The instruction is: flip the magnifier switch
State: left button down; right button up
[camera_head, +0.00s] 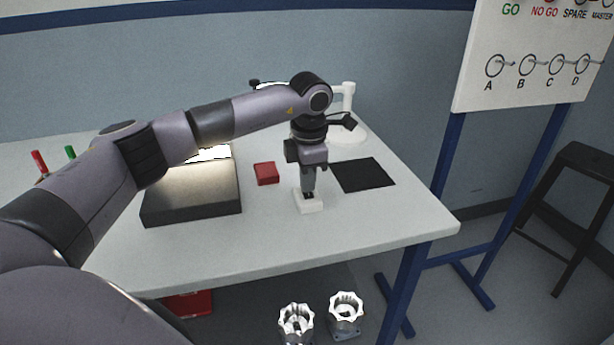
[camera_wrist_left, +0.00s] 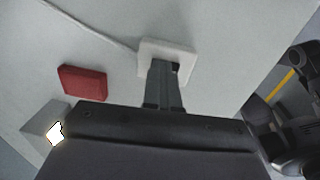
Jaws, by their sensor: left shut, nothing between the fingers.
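The magnifier switch is a small white box (camera_head: 309,206) on the table, with a dark rocker partly hidden by my fingers. It also shows in the left wrist view (camera_wrist_left: 152,46), with a cord running from it to the upper left. My left gripper (camera_head: 308,194) points straight down with its fingertips at the top of the box. Its fingers are shut with nothing between them. In the left wrist view the shut fingers (camera_wrist_left: 165,70) overlap the box beside the dark rocker. I cannot tell whether they touch it. The white magnifier stand (camera_head: 348,98) is partly hidden behind my arm. My right gripper is not in view.
A red block (camera_head: 266,173) lies left of the switch, and a black mat (camera_head: 362,175) lies to its right. A lit box (camera_head: 190,195) stands farther left. The table (camera_head: 400,225) is clear in front of the mat. Machined housings (camera_head: 345,312) sit below the table.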

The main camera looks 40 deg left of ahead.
aim_at(310, 196)
pick_arm(q)
jog(key=shift+s+d+f, duration=0.35)
jog(key=shift+f, duration=0.3)
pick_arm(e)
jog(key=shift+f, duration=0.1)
pick_arm(q)
notch_tip(310, 196, up, 6)
jog(key=p, duration=0.4)
jog(key=shift+w, duration=0.1)
notch_tip(310, 196, up, 9)
jog(key=shift+s+d+b, duration=0.3)
jog(key=shift+s+b, duration=0.05)
jog(key=shift+b, duration=0.1)
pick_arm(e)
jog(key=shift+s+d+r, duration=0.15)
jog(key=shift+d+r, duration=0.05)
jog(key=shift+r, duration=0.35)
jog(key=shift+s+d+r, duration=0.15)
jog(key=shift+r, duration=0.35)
pick_arm(q)
jog(key=shift+r, duration=0.1)
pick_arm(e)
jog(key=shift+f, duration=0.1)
